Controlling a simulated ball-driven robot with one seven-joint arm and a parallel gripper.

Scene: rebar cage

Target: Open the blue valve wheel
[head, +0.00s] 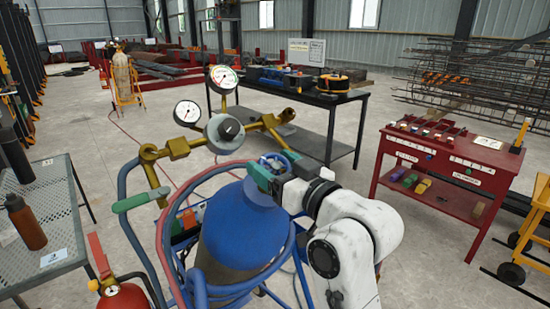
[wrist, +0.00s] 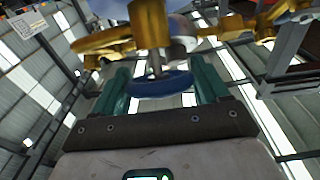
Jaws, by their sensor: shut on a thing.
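The blue valve wheel (head: 283,156) sits at the top of the blue gas cylinder (head: 240,225), beside the brass regulator fittings. In the wrist view the wheel (wrist: 160,85) is a flat blue disc below a brass valve body (wrist: 150,25), seen nearly edge-on. My gripper (head: 266,172) reaches in from the right with green fingers. In the wrist view my gripper (wrist: 161,82) has one finger on each side of the wheel, shut on its rim. In the head view the fingers hide part of the wheel.
Two round gauges (head: 187,112) stand above the brass fittings. Blue and red hoses loop around the cylinder. A red fire extinguisher (head: 125,290) is at lower left, a grey perforated table (head: 60,215) at left, and a red tool cart (head: 445,175) at right.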

